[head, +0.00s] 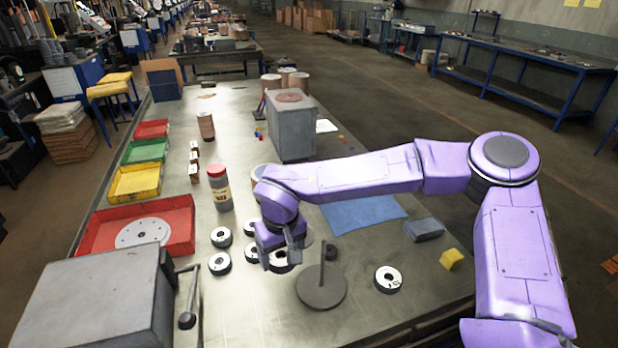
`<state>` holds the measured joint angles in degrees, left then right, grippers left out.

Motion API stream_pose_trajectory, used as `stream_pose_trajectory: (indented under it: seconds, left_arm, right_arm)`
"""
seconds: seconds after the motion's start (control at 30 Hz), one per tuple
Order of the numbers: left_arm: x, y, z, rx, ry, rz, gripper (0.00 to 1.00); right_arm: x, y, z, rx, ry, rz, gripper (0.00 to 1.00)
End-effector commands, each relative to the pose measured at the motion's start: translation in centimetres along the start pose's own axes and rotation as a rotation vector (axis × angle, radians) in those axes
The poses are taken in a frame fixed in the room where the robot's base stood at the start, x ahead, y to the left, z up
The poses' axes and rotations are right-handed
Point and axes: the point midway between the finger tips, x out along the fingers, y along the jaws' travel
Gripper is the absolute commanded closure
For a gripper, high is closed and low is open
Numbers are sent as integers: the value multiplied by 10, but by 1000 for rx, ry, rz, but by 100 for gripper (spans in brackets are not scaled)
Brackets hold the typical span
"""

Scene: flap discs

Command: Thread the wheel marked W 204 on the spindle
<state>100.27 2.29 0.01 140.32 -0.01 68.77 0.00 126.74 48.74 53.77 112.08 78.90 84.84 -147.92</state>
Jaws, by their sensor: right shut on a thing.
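The spindle (322,265) is a thin upright post on a round dark base (321,290) at the front middle of the bench. My right gripper (283,257) is just left of the post, pointing down. It is shut on a black-and-white wheel (280,266), which it partly hides. Other wheels with white faces lie flat to the left, among them one wheel (221,237) and another below it (219,263). One more wheel (388,279) lies right of the base. The markings are too small to read, so I cannot tell which is W 204. My left gripper is not in view.
A grey machine box (100,305) with a lever stands front left. Red (90,235), yellow and green trays line the left edge. A red-capped bottle (219,188), a grey block (292,130), a blue cloth (362,213) and a yellow cube (451,258) are also on the bench.

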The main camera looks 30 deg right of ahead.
Motion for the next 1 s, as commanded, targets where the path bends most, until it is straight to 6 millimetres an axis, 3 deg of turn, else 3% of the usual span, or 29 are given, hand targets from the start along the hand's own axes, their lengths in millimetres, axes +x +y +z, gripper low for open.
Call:
stream_pose_trajectory:
  seconds: [0.03,0.17,0.3,0.43,0.6,0.77,1.0]
  left_arm:
    - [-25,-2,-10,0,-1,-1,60]
    - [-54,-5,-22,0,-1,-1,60]
    - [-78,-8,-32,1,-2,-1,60]
    - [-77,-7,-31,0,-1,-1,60]
    - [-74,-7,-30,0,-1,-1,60]
    - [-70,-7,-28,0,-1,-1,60]
    - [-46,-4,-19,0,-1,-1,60]
  right_arm:
    - [-38,6,-7,37,6,2,64]
    - [-95,26,-11,267,7,27,64]
    - [-142,53,-10,691,1,79,64]
    - [-150,68,1,1040,-4,126,64]
    - [-148,73,13,1310,-3,159,64]
    - [-145,74,15,1381,-2,168,64]
    - [-121,73,18,1378,-3,168,64]
